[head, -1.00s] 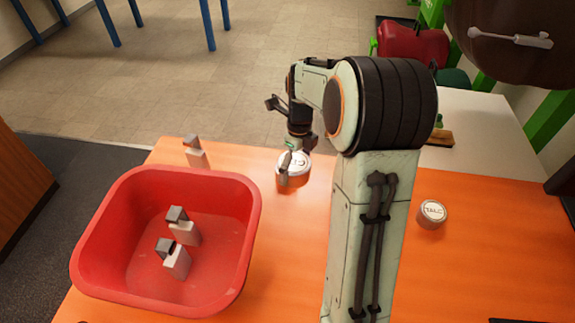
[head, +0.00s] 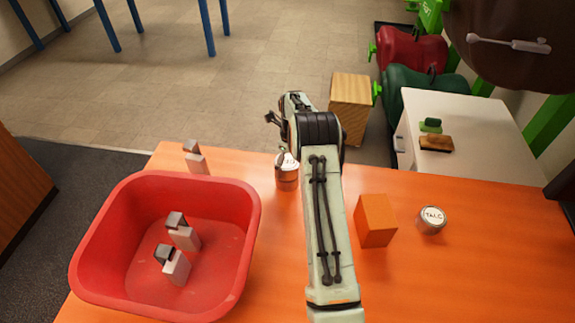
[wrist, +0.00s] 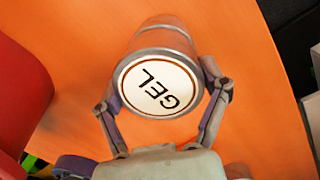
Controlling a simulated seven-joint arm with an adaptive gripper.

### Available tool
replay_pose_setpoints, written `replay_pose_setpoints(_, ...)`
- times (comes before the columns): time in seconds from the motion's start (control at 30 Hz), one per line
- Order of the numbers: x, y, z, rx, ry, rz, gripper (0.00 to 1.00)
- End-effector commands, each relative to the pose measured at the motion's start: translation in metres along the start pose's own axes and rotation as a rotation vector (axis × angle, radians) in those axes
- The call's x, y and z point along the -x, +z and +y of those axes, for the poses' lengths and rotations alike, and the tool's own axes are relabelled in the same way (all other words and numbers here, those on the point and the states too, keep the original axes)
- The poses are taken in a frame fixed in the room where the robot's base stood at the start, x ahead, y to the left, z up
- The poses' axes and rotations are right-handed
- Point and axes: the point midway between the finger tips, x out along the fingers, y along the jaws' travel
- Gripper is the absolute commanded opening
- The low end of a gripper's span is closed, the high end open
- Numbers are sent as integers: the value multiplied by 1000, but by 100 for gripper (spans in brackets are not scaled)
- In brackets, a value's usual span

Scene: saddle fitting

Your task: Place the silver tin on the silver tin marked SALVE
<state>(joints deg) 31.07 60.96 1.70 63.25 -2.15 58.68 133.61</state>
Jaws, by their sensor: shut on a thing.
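A silver tin (wrist: 160,87) with a white lid reading GEL fills the middle of the wrist view. My gripper (wrist: 165,105) is shut on it, one finger on each side. In the head view the tin (head: 287,162) is near the far edge of the orange table, right of the red tub, with my gripper (head: 281,150) at its top. More silver body shows beyond the lid in the wrist view, with a band partway along; I cannot tell whether a second tin is beneath. No SALVE lettering shows. Another silver tin (head: 432,219), marked TALC, stands at the right.
A red tub (head: 225,255) at left holds two grey-and-white pieces; a similar piece (head: 195,158) stands behind it. An orange block (head: 375,221) stands between my arm and the TALC tin. The orange table (head: 490,265) is clear at front right.

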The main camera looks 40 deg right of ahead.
Motion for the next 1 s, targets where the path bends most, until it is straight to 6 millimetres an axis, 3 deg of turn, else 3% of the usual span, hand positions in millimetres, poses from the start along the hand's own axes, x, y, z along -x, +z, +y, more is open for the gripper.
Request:
replay_pose_setpoints(0.33,-5,0,0,0,0,-1,34)
replay_pose_setpoints(0.37,-5,0,0,0,0,-1,81)
replay_pose_setpoints(0.4,-5,0,0,0,0,-1,94)
replay_pose_setpoints(0.43,-5,0,0,0,0,-1,100)
replay_pose_setpoints(0.8,-3,0,0,0,-1,-1,100)
replay_pose_setpoints(1.0,26,1,-1,0,-4,-4,100)
